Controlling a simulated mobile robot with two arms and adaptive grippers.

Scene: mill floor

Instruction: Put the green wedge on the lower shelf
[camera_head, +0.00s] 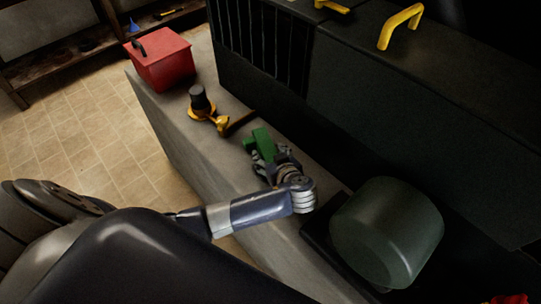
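The green wedge (262,139) is at the grey stone ledge, tilted in the picture, with its lower part between the fingers of my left gripper (268,160). The fingers lie close along both its sides and hide part of it. I cannot tell whether they press on it or whether it is clear of the ledge. Dark wooden shelving (60,65) stands at the far upper left, cut off by the picture edge. I cannot tell for certain which board is the lower shelf. My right gripper is not in view.
On the ledge (175,115) stand a red box (160,60) and a yellow tool with a black knob (201,105). A dark machine with yellow handles (400,25) rises behind. A grey-green drum (388,235) is at right. The tiled floor (85,140) looks clear.

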